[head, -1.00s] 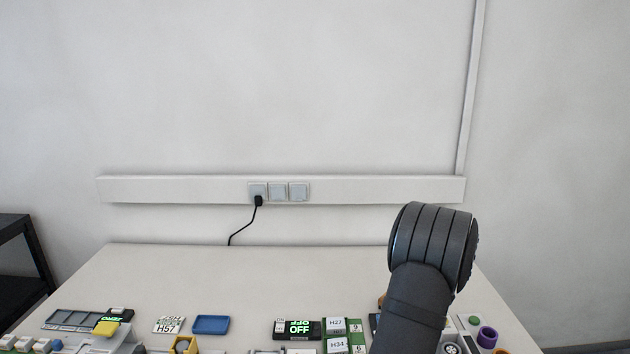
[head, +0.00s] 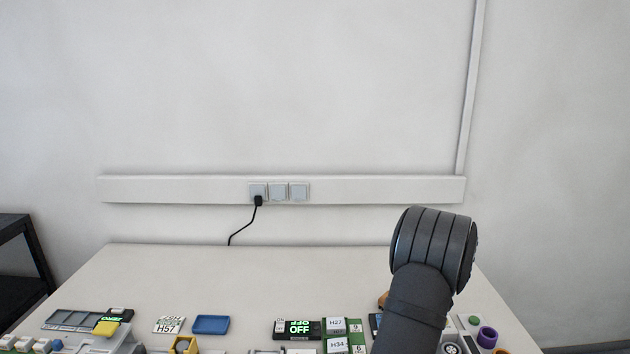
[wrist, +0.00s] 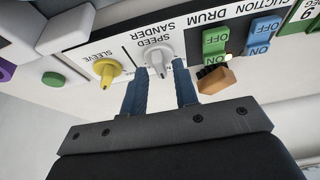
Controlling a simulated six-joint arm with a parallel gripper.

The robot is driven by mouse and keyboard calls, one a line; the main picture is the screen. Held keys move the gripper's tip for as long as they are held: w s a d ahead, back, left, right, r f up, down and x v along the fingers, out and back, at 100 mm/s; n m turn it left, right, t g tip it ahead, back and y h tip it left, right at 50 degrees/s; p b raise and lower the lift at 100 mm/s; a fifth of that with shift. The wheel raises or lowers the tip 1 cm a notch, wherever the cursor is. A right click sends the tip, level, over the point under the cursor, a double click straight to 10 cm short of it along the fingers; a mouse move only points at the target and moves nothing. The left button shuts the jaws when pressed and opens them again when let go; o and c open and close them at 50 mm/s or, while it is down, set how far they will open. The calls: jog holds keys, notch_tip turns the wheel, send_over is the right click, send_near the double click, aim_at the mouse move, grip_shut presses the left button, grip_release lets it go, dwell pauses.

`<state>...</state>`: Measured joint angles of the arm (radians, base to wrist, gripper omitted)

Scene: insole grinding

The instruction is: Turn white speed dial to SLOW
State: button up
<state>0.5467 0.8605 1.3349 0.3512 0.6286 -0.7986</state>
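The white speed dial (wrist: 157,58) sits on a white panel, under the upside-down label "SPEED SANDER" in the wrist view. I cannot read its setting. My gripper (wrist: 158,77) is open, its two blue fingers apart with the dial between and just past their tips. I cannot tell whether either finger touches it. In the head view my arm covers that part of the table, and the gripper is hidden.
A yellow sleeve dial (wrist: 107,70) and a green button (wrist: 53,79) are left of the white dial. A green switch (wrist: 215,40), a blue switch (wrist: 262,35) and an orange-brown block (wrist: 215,80) are close on the right. A purple cup (head: 488,336) stands right of my arm.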

jog(key=shift+f, duration=0.55)
jog(key=shift+r, duration=0.1)
grip_shut()
jog(key=c, duration=0.5)
grip_release()
jog(key=n+y, duration=0.2)
jog(key=n, duration=0.3)
jog(key=shift+c, duration=0.2)
jog(key=shift+o, duration=1)
jog(key=n+g+y, duration=0.1)
jog(key=n, duration=0.2)
jog(key=n+g, duration=0.1)
jog(key=n, duration=0.2)
jog(key=shift+a+y, duration=0.15)
jog(key=shift+y, duration=0.25)
jog(key=o, duration=0.3)
jog(key=shift+o, duration=0.2)
